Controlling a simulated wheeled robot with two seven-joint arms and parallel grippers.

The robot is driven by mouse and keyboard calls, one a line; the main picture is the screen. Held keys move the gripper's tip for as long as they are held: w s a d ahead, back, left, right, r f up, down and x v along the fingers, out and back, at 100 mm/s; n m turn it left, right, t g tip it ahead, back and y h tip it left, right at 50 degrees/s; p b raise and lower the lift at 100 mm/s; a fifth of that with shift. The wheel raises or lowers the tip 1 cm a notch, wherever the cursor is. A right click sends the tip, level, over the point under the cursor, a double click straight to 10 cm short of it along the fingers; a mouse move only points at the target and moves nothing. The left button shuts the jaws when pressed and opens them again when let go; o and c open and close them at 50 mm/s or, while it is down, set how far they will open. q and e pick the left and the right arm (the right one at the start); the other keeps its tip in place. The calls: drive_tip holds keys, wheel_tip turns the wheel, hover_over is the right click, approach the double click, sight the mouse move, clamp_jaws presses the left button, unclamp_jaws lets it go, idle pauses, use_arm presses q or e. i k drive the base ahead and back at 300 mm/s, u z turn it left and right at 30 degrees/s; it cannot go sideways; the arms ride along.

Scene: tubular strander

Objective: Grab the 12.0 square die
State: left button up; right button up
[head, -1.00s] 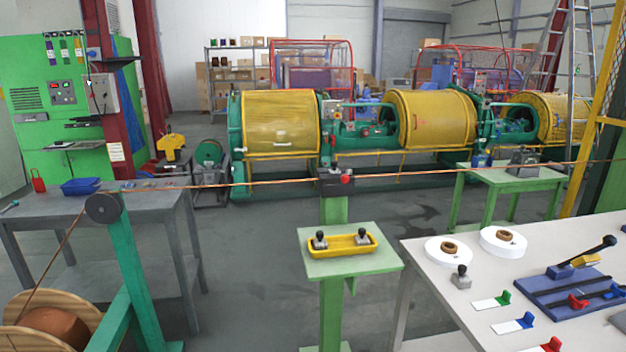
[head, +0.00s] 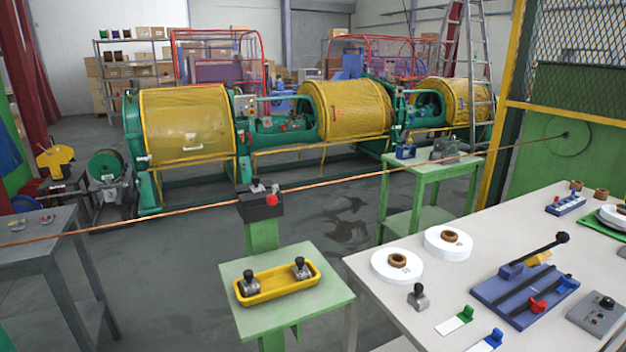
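Several small grey metal blocks with black knobs look like dies, but I cannot read a size on any of them. Two stand in a yellow tray: a left block (head: 250,284) and a right block (head: 301,271). A third block (head: 418,298) stands on the white table, in front of the white discs. Another black-knobbed piece (head: 257,187) sits at the black holder (head: 262,204) on the green post, beside the copper-coloured rod. I cannot tell which is the 12.0 square die. Neither of my grippers is in view.
The yellow tray (head: 277,294) rests on a small green stand (head: 232,318). The white table (head: 370,318) also holds white discs (head: 397,266), a blue lever tool (head: 525,290) and coloured tags. The copper-coloured rod (head: 180,211) crosses the view.

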sight(256, 189)
drive_tip(key=u, duration=0.1)
drive_tip(key=i, duration=0.95)
drive_tip(key=u, duration=0.45)
